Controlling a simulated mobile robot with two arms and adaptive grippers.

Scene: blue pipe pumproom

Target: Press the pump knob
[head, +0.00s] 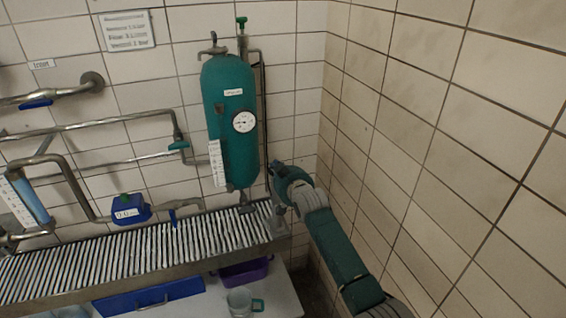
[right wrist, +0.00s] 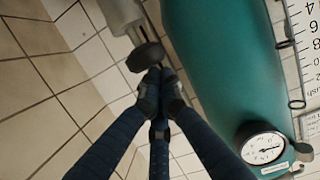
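The pump knob (right wrist: 146,57) is a dark round cap on a grey metal shaft in the right wrist view. My right gripper (right wrist: 160,88) has its dark fingers drawn together, with nothing seen between them. Its fingertips overlap the knob's edge in that view; I cannot tell whether they touch it. In the head view my right gripper (head: 273,200) hangs small and dark beside the lower end of the green tank (head: 231,120), above the right end of the slatted rack. The knob is too small or hidden to make out there. My left gripper is not in view.
The tank carries a round gauge (head: 244,122) and stands close left of my right arm. A tiled wall (head: 440,130) is on the right. Pipes (head: 90,127) run along the left wall. A slatted rack (head: 110,262) lies below, with a blue box (head: 150,298) and a mug (head: 240,302) beneath.

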